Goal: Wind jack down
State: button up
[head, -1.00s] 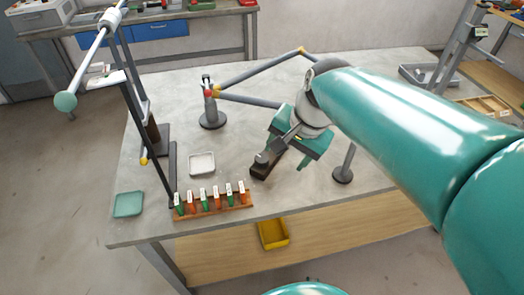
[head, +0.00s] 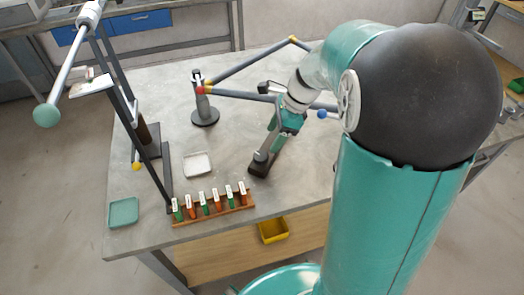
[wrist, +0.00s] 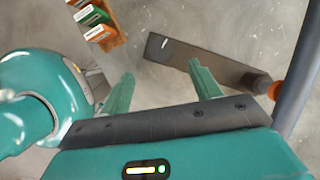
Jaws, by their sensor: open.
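A dark bar-like part (head: 260,168) lies on the bench below my gripper. It also shows in the wrist view (wrist: 190,57), with a small light mark at one end and an orange knob (wrist: 275,90) near the other. I cannot tell for sure whether this is the jack. My gripper (wrist: 162,70) is open, with two teal fingers apart and nothing visibly held. The dark bar shows beyond the fingertips; contact cannot be made out. In the head view, my gripper (head: 288,122) is partly hidden by my wrist.
A grey tube (wrist: 303,65) rises close by the knob. A post on a round base (head: 205,112) supports jointed bars (head: 245,70). A rack of green and orange tags (head: 212,206), a pale tray (head: 198,163) and a teal tray (head: 123,212) stand left. The front bench surface is partly clear.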

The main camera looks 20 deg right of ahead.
aim_at(261, 155)
jog(key=x, duration=0.8)
jog(key=shift+w+a+f, duration=0.1)
jog(key=shift+f, duration=0.25)
jog(key=shift+c, duration=0.2)
jog(key=c, duration=0.9)
